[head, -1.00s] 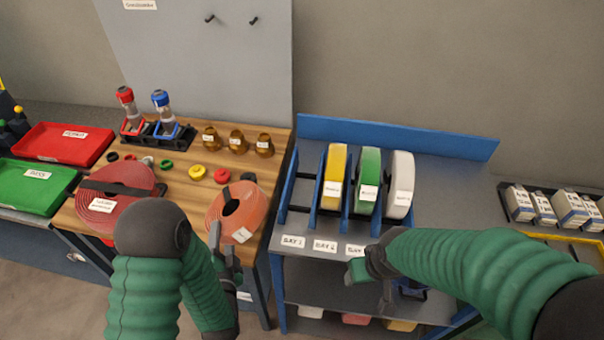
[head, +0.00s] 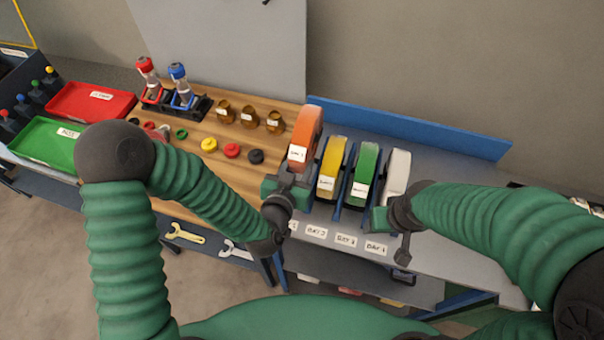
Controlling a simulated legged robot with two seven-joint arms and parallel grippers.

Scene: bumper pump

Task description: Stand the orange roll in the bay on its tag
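The orange roll (head: 305,128) is upright in the head view, at the left end of the row in the blue-divided rack (head: 325,207). Its white label reads "BAY 1" and faces me. My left gripper (head: 287,188) is at the roll's lower front and appears shut on it. The gripper hides the roll's bottom, so I cannot tell whether it touches the rack floor. The roll's top is higher in the picture than its neighbours. The leftmost bay tag (head: 293,226) is partly hidden by my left arm. My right gripper (head: 388,222) is in front of the white roll; its fingers are unclear.
Yellow (head: 332,165), green (head: 365,170) and white (head: 397,170) rolls stand in the bays to the right. Bay tags (head: 345,239) line the front edge. A wooden bench (head: 230,175) with brass cups and coloured rings adjoins on the left. A blue back panel (head: 420,130) stands behind.

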